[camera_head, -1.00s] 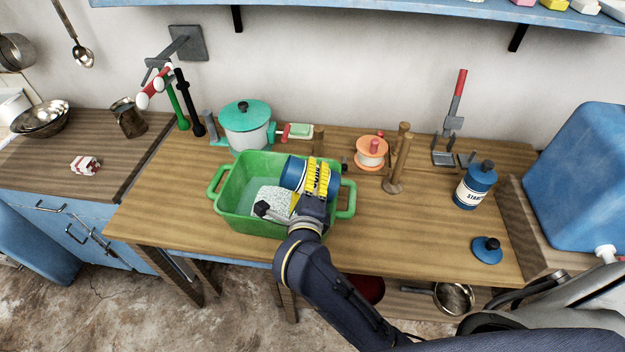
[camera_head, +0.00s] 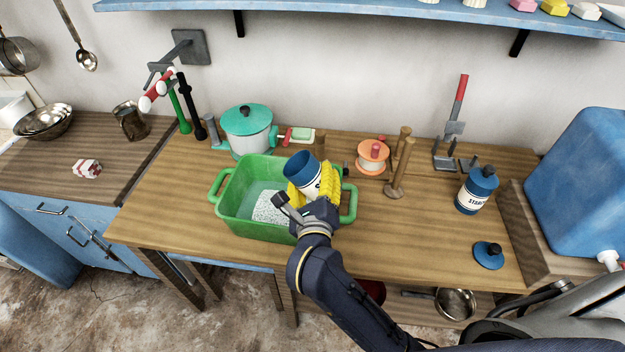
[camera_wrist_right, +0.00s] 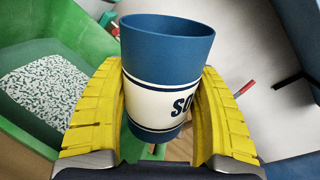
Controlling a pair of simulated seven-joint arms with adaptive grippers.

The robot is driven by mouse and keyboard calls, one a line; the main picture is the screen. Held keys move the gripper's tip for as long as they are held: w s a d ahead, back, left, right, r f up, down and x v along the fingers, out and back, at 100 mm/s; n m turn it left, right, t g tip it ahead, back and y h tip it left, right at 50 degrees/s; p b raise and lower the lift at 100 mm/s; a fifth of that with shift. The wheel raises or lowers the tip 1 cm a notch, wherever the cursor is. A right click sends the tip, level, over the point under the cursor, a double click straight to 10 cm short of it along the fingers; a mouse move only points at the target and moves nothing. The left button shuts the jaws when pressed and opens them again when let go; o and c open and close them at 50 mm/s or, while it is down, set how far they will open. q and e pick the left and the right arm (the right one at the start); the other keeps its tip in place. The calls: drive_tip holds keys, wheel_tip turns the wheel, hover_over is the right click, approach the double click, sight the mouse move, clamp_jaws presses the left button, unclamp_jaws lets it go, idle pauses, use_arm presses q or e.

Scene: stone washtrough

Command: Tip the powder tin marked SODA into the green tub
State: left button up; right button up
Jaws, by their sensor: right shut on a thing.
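The SODA tin (camera_head: 303,172) is blue with a cream label band, and its lid is off. My right gripper (camera_head: 315,188) is shut on it with yellow pads, over the right end of the green tub (camera_head: 240,229). My left gripper is not in view.
A STARCH tin (camera_head: 474,192) with its lid on and a loose blue lid (camera_head: 488,254) are at the right. The table's front right is mostly clear.

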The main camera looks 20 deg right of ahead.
drive_tip(key=shift+m, duration=0.5)
drive_tip(key=shift+a+f+m+t, duration=0.1)
drive_tip(key=shift+m+t, duration=0.05)
drive_tip(key=shift+m, duration=0.7)
drive_tip(key=shift+a+f+m+t, duration=0.1)
drive_tip(key=shift+m+t, duration=0.05)
drive_tip(key=shift+m, duration=1)
drive_tip(key=shift+w+a, duration=0.1)
drive_tip(key=shift+a+f+m, duration=0.15)
drive_tip(key=shift+f+m, duration=0.15)
drive_tip(key=shift+m, duration=0.6)
drive_tip(key=shift+w, duration=0.1)
